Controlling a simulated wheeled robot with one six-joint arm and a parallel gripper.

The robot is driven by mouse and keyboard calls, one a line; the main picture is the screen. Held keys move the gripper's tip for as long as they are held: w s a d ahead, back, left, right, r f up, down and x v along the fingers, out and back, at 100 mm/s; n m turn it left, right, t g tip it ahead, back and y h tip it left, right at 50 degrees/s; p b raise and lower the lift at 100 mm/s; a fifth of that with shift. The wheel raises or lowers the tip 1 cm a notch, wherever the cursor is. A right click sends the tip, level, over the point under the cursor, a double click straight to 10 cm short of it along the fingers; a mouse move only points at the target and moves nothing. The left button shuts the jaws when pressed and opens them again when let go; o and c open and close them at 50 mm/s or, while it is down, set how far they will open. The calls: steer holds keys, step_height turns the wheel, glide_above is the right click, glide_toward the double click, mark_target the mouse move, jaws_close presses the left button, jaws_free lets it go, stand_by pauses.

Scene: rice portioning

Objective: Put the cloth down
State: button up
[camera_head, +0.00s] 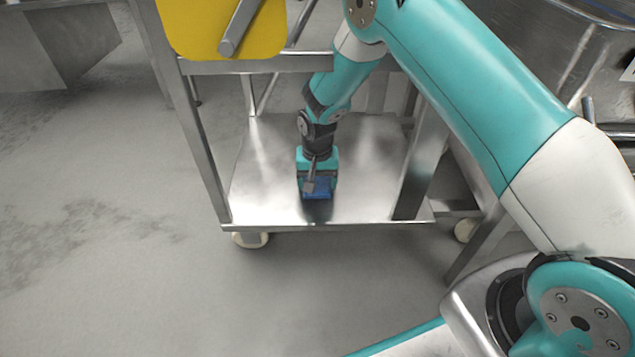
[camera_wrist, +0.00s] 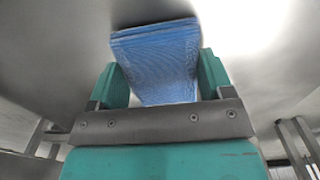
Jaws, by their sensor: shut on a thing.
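A folded blue cloth (camera_wrist: 160,55) is between the two teal fingers of my gripper (camera_wrist: 165,82) in the wrist view. My gripper is shut on it. In the head view my gripper (camera_head: 318,186) points down over the metal lower shelf (camera_head: 370,160) of a cart, and the blue cloth (camera_head: 320,189) shows at its tip, partly covered by the gripper. The cloth is at or very close to the shelf surface; I cannot tell whether it touches.
The cart's upper level carries a yellow item (camera_head: 190,25) with a grey bar across it. Cart legs (camera_head: 205,150) stand at the shelf's sides. The shelf around my gripper is bare. Grey floor (camera_head: 110,240) is open at left. Metal equipment stands at right.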

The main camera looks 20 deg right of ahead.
steer(key=shift+f, duration=0.15)
steer(key=o, duration=0.9)
